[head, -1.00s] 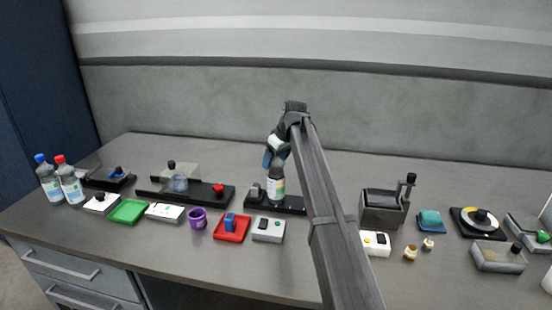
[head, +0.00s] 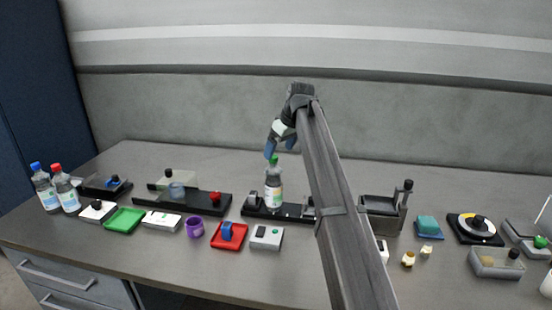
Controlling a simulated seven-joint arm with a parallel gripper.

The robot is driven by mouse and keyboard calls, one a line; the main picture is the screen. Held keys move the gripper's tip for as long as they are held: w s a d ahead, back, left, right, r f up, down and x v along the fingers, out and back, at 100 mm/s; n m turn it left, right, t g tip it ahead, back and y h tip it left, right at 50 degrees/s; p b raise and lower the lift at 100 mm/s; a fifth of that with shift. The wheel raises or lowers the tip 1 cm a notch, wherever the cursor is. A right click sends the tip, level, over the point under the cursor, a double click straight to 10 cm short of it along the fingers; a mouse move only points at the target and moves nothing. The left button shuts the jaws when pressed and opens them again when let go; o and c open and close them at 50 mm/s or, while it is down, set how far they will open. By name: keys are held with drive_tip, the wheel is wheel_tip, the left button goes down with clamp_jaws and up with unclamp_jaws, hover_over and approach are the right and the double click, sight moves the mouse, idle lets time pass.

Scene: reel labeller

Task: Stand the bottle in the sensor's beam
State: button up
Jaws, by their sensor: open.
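The bottle (head: 273,190), clear with a green cap and a pale label, stands upright on a long black base (head: 288,213). Small grey blocks, seemingly the sensor's posts (head: 252,198), stand on the base to either side of the bottle. The beam itself cannot be made out. My gripper (head: 271,150) is open and empty, just above the green cap. Its far finger is partly hidden, and I cannot tell whether a fingertip still touches the cap. My arm hides part of the base's right end.
Two bottles with blue and red caps (head: 66,190) stand at the far left. A red tray (head: 216,243), a purple cup (head: 195,227) and a grey switch box (head: 267,237) lie in front of the base. The table behind the base is clear.

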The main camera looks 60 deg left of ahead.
drive_tip(key=shift+v, duration=1.8)
